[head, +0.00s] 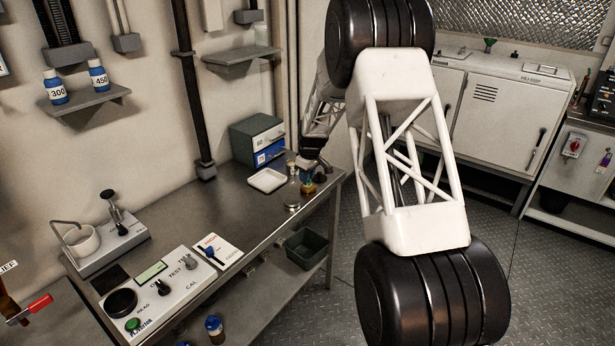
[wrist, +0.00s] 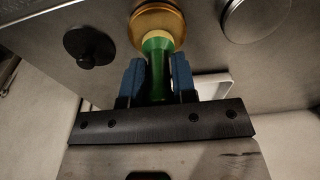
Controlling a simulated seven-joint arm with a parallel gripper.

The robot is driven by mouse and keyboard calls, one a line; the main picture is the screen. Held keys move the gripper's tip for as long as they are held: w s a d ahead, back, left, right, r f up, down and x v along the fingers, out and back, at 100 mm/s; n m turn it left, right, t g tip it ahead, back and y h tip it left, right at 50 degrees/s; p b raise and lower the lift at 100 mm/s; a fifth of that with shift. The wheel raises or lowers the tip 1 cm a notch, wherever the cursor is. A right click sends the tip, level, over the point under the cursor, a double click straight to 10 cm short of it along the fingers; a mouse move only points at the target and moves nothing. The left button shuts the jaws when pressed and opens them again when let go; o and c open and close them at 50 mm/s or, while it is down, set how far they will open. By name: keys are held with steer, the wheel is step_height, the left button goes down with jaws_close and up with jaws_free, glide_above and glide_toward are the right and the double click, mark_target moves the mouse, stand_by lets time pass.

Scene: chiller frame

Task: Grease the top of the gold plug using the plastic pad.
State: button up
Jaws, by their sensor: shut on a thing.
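My gripper (wrist: 158,80) has blue fingers shut on a green handle, which I take to be the plastic pad (wrist: 157,60). Its pale yellow end lies over the gold plug (wrist: 143,22), a round gold disc at the top of the wrist view. They overlap there, but I cannot tell whether they touch. In the head view my gripper (head: 308,177) is small, at the far right end of the metal bench, just above the gold plug (head: 308,190). The pad's end covers part of the plug's top.
A silver disc (wrist: 262,15) lies right of the plug in the wrist view, and a black knobbed piece (wrist: 90,47) left. On the bench (head: 185,205) are a white tray (head: 267,181), a drawer box (head: 257,142) and a control panel (head: 160,290). The bench's right edge is close.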

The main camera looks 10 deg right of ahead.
steer(key=shift+s+d+f, duration=0.15)
steer(key=shift+s+d, duration=0.15)
steer(key=shift+s, duration=0.1)
stand_by(2.9)
steer(key=shift+w+a, duration=0.35)
steer(key=shift+w, duration=0.05)
stand_by(0.6)
steer(key=shift+s+d, duration=0.2)
stand_by(0.6)
steer(key=shift+r, duration=0.25)
steer(key=shift+r, duration=3.4)
steer(key=shift+f, duration=0.25)
steer(key=shift+f, duration=2.8)
